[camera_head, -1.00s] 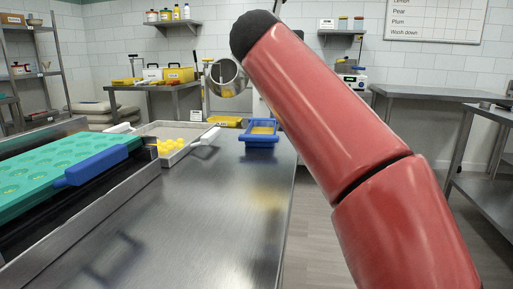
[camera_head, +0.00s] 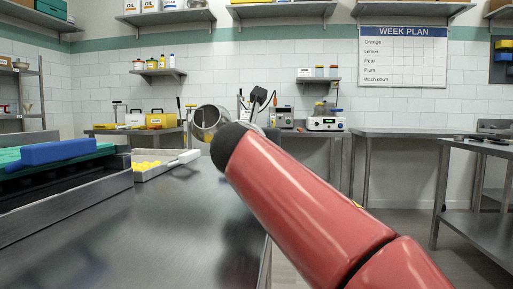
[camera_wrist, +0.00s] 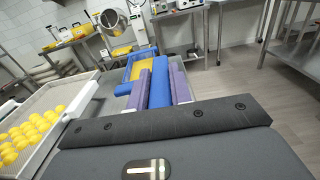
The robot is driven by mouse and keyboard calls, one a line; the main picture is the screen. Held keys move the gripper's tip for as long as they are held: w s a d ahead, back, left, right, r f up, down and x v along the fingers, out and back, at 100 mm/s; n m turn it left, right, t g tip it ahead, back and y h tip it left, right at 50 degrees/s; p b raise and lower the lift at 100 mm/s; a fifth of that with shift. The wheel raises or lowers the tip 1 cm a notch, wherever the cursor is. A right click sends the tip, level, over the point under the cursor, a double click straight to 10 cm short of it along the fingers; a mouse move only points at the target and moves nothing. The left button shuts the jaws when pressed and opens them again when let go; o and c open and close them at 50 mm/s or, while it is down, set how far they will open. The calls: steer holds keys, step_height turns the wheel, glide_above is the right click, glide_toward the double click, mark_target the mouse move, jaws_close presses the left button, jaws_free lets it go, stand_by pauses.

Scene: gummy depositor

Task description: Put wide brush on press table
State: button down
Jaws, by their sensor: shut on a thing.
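My gripper (camera_wrist: 160,82) shows in the wrist view, with its purple finger pads on either side of a long blue piece. It is shut on this piece, which I take to be the wide brush (camera_wrist: 160,78); no bristles show. In the head view my red arm hides the gripper and the brush. In the wrist view the gripper is over or beside a blue tub (camera_wrist: 148,53) with yellow contents; I cannot tell if they touch. Steel tables (camera_head: 405,132) stand at the back and right; I cannot tell which is the press table.
A steel table (camera_head: 130,225) fills the front left. A steel pot (camera_head: 207,120) and yellow boxes (camera_head: 160,120) are behind. Floor shows between the tables.

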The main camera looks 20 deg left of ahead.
steer(key=c, duration=1.3)
jaws_free()
steer(key=shift+s, duration=0.15)
steer(key=v, duration=1.2)
steer(key=shift+r+b, duration=0.15)
steer(key=shift+b, duration=0.15)
